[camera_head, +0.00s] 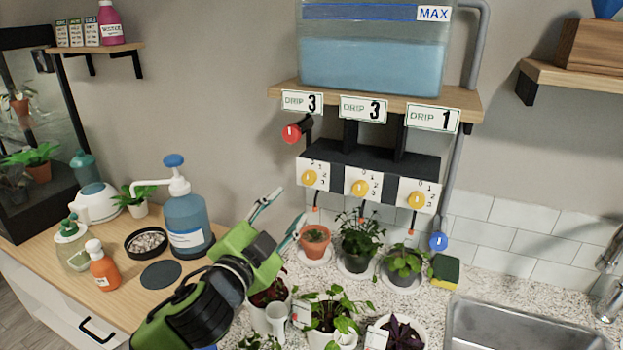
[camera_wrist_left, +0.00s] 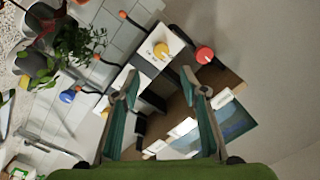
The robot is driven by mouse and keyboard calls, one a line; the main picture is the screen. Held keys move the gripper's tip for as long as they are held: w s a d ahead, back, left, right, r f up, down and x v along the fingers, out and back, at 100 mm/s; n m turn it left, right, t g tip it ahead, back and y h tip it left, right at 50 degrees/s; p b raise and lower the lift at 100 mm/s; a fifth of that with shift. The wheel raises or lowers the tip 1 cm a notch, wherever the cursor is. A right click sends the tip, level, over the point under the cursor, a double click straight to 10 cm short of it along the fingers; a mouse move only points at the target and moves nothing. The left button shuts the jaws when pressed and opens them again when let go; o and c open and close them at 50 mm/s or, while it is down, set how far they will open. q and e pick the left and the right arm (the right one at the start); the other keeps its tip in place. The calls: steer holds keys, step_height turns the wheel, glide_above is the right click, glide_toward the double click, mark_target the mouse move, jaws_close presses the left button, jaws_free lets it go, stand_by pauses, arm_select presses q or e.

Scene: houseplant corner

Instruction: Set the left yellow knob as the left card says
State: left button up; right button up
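The left card (camera_head: 302,101) on the shelf edge reads "DRIP 3". Below it, the left yellow knob (camera_head: 309,178) sits on a white dial plate with small number marks; its pointer is too small to read surely. The knob also shows in the left wrist view (camera_wrist_left: 161,51), beyond my fingertips. My left gripper (camera_head: 291,204) is below and left of this knob, apart from it. Its two fingers are spread with nothing between them; they also show spread in the left wrist view (camera_wrist_left: 163,82). My right gripper is in neither view.
A red knob (camera_head: 291,133) juts out above the left dial. The middle (camera_head: 360,188) and right (camera_head: 416,200) yellow knobs are alongside. A terracotta pot (camera_head: 314,245) and other plants stand below. A blue pump bottle (camera_head: 187,222) is left of my gripper. The tank (camera_head: 372,62) is above.

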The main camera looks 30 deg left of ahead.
arm_select(q)
steer(key=p, duration=0.1)
glide_toward(309, 180)
steer(key=w, duration=0.3)
steer(key=w+p, duration=0.1)
steer(key=w, duration=0.2)
steer(key=w+a, duration=0.1)
steer(key=w, duration=0.1)
steer(key=shift+w+r+p, duration=0.15)
steer(key=shift+w+p, duration=0.05)
steer(key=shift+p, duration=0.15)
steer(key=shift+w, duration=0.35)
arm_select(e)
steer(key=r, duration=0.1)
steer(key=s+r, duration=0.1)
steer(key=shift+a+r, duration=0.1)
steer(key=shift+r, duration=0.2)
arm_select(q)
steer(key=shift+c, duration=0.5)
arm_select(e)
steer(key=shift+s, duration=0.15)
arm_select(q)
steer(key=c, duration=1)
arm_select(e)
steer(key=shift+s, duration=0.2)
